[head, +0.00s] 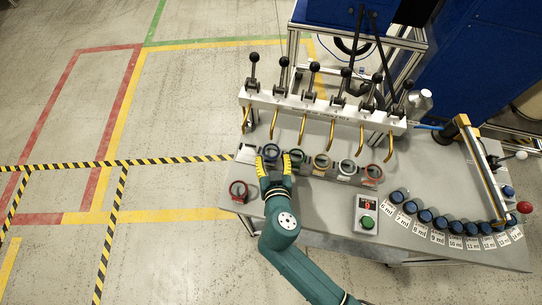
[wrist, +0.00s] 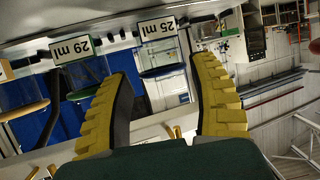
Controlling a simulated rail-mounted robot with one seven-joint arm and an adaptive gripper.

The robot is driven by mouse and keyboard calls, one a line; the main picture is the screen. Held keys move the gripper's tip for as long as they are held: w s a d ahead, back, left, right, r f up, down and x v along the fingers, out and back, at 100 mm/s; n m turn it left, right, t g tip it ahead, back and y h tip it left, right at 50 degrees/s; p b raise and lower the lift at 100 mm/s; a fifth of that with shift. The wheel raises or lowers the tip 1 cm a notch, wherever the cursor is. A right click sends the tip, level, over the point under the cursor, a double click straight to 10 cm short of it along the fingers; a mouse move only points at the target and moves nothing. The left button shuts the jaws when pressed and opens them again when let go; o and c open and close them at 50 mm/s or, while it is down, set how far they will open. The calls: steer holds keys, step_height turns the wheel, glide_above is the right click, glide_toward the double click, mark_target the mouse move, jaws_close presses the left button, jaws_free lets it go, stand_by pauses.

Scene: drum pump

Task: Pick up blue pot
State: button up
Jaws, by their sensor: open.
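The blue pot (head: 271,150) has a blue rim and stands near the left end of the row of pots on the grey bench. In the wrist view the blue pot (wrist: 160,58) is a clear jar by a 25 ml label, seen between the fingers. My gripper (head: 273,160) is open, with one yellow finger to each side of the blue pot in the head view.
The green pot (head: 297,156) stands close on the right, then the yellow pot (head: 321,161), the white pot (head: 347,168) and a red pot (head: 373,172). Another red pot (head: 239,191) stands front left. Brass spouts (head: 302,128) hang behind the row. A control box (head: 366,214) is front right.

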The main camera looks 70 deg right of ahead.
mark_target(272, 158)
steer(key=x, duration=0.4)
steer(key=shift+w+f, duration=0.1)
steer(key=shift+f, duration=0.1)
steer(key=shift+c, duration=0.4)
steer(key=c, duration=0.9)
steer(key=shift+r, duration=0.15)
